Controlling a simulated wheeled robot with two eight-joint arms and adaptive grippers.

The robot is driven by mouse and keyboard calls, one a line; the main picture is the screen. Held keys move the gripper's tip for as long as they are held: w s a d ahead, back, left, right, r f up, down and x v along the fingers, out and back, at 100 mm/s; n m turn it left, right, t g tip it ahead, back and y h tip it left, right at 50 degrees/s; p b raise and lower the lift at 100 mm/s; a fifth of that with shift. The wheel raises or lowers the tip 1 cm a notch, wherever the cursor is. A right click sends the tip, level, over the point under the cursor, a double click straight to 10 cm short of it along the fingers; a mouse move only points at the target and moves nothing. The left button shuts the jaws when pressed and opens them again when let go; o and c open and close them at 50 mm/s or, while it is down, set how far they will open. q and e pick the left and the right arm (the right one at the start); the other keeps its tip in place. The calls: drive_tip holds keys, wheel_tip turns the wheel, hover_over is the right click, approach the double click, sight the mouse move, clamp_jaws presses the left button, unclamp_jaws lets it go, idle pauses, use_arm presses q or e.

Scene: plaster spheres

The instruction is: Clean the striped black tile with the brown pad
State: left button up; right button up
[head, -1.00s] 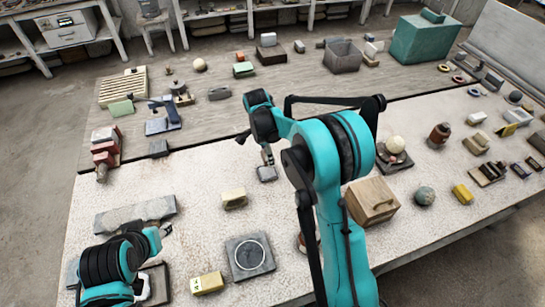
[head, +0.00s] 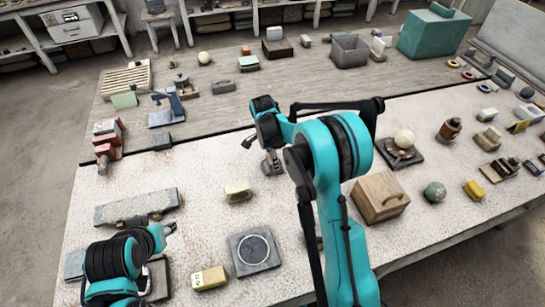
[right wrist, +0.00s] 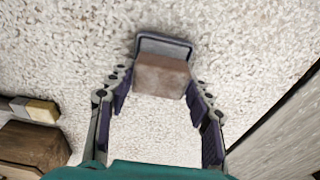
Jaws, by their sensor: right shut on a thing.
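My right gripper (right wrist: 161,88) is shut on the brown pad (right wrist: 161,77), a brown block between its fingertips in the right wrist view. A dark grey tray-like piece (right wrist: 163,44) lies right at the pad's far side. In the head view my right gripper (head: 271,163) is low over the speckled worktop, and the pad is too small to make out. A dark tile with a pale ring (head: 255,251) lies on the worktop. I cannot make out a tile with clear stripes. My left gripper (head: 171,229) is at the lower left; its jaws are too small to read.
A cream block (head: 237,192) and a yellow block (head: 209,278) lie near the ring tile. A long grey slab (head: 136,206) lies beyond my left arm. A wooden box (head: 380,197) stands right of my right arm. Bare worktop lies between.

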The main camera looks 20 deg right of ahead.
drive_tip(key=shift+f+b, duration=0.5)
drive_tip(key=shift+f, duration=0.05)
idle(2.0)
drive_tip(key=shift+r, duration=0.15)
drive_tip(key=shift+r+p, duration=2.2)
drive_tip(key=shift+r, duration=1.2)
drive_tip(key=shift+s+f+n, duration=0.3)
drive_tip(key=shift+s+n, duration=0.05)
drive_tip(key=shift+n, duration=0.15)
drive_tip(key=s+f+n+b, duration=0.1)
drive_tip(key=s+n, duration=0.1)
drive_tip(key=s+f+n, duration=0.1)
drive_tip(key=s+n, duration=0.1)
drive_tip(key=n, duration=0.1)
drive_tip(key=s+f+n+b, duration=0.1)
drive_tip(key=s+n, duration=0.1)
drive_tip(key=shift+d+n+t+y+b, duration=0.2)
drive_tip(key=shift+n+t+y+b, duration=0.1)
drive_tip(key=shift+n+t+y, duration=0.1)
drive_tip(key=s+f+n, duration=0.1)
drive_tip(key=s+n, duration=0.1)
drive_tip(key=s+f+n+b, duration=0.1)
drive_tip(key=s+n, duration=0.1)
drive_tip(key=n, duration=0.1)
drive_tip(key=s+n, duration=0.3)
drive_tip(key=shift+f+t+y+b, duration=0.3)
drive_tip(key=shift+f+b, duration=0.1)
drive_tip(key=shift+s+a+f+n, duration=0.1)
drive_tip(key=shift+s+n, duration=0.15)
drive_tip(key=shift+n, duration=0.15)
